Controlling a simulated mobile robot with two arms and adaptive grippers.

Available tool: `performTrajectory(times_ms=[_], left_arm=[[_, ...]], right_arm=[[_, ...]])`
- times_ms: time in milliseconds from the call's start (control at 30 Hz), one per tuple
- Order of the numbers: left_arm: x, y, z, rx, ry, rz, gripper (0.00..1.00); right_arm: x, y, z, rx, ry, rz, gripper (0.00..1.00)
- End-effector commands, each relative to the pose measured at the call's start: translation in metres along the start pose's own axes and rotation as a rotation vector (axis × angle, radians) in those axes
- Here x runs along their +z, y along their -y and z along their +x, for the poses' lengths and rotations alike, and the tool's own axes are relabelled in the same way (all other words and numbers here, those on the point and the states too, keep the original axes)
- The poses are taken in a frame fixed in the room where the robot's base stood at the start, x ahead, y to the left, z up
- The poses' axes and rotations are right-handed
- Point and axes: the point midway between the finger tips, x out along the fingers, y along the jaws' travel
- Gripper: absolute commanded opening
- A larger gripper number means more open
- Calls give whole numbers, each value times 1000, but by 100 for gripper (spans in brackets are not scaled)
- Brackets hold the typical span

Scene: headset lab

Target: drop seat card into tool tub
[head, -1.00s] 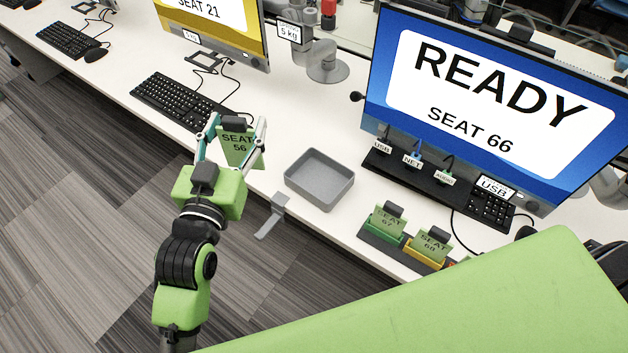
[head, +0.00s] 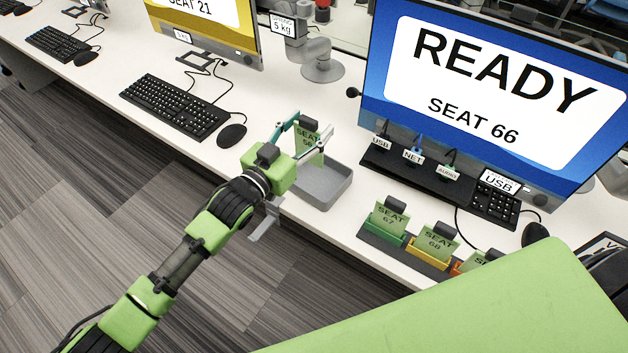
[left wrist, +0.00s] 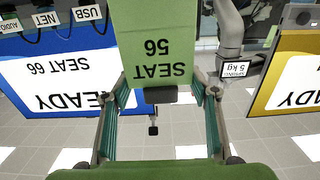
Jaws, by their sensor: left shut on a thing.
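My left gripper (head: 299,142) is shut on the green card marked SEAT 56 (head: 307,138), which it holds upright by its dark grip piece. The card also shows in the left wrist view (left wrist: 157,45) between the two fingers (left wrist: 165,95). The grey open tub (head: 330,190) stands on the white desk. In the head view the card and fingers overlap the tub's back left part; its visible floor is empty. The card appears above the tub, but its exact height is unclear. My right gripper is not in view.
A rack with cards SEAT 67 (head: 389,219) and SEAT 68 (head: 436,243) stands right of the tub. A mouse (head: 231,135) and keyboard (head: 174,106) lie to the left. The large READY monitor (head: 490,100) stands behind right. A grey bracket (head: 266,222) sits at the desk's front edge.

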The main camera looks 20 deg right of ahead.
Motion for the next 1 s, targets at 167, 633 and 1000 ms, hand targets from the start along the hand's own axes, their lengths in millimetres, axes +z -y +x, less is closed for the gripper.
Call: performTrajectory(times_ms=[167, 633, 1000], left_arm=[[26, 0, 0, 0, 0, 0, 33], [48, 0, 0, 0, -1, 0, 33], [48, 0, 0, 0, -1, 0, 74]], right_arm=[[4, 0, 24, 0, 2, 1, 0], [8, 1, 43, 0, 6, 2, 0], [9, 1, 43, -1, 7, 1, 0]])
